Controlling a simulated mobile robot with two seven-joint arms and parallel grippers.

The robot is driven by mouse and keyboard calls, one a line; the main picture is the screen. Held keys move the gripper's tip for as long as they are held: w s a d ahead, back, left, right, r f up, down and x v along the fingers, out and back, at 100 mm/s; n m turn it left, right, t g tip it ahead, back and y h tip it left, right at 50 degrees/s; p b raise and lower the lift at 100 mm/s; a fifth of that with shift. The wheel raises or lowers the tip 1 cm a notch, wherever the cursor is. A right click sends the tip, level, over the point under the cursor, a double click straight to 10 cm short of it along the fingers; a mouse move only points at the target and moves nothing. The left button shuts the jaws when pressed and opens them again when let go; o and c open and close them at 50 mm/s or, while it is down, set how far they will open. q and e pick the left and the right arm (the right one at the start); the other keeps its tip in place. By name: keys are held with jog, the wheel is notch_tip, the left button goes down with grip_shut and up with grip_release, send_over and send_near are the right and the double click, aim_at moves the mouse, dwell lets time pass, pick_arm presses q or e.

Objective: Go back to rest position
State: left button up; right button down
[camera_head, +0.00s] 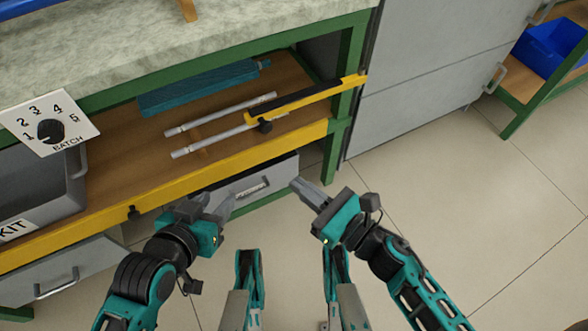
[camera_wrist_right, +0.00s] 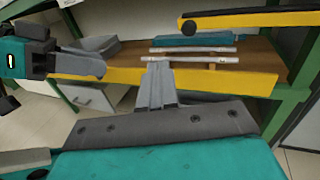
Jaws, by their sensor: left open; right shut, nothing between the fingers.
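My left gripper (camera_head: 222,207) is in front of the yellow-edged shelf in the head view, with its jaws apart and nothing between them. My right gripper (camera_head: 300,187) is to its right, in front of the grey drawer, with its fingers together and empty. In the right wrist view the shut fingers (camera_wrist_right: 157,88) point toward the shelf. Two pale rods (camera_head: 220,115) lie side by side on the wooden shelf (camera_head: 125,165), apart from both grippers. They also show in the right wrist view (camera_wrist_right: 195,50).
A yellow bar with a black strip (camera_head: 305,98) sits at the shelf's right. A teal block (camera_head: 200,87) lies behind the rods. A grey KIT bin (camera_head: 45,190) and a BATCH dial (camera_head: 50,130) are at left. A grey drawer (camera_head: 250,188) sits below. The floor at right is clear.

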jog(key=shift+s+d, duration=0.15)
jog(key=shift+s, duration=0.2)
dwell(0.4)
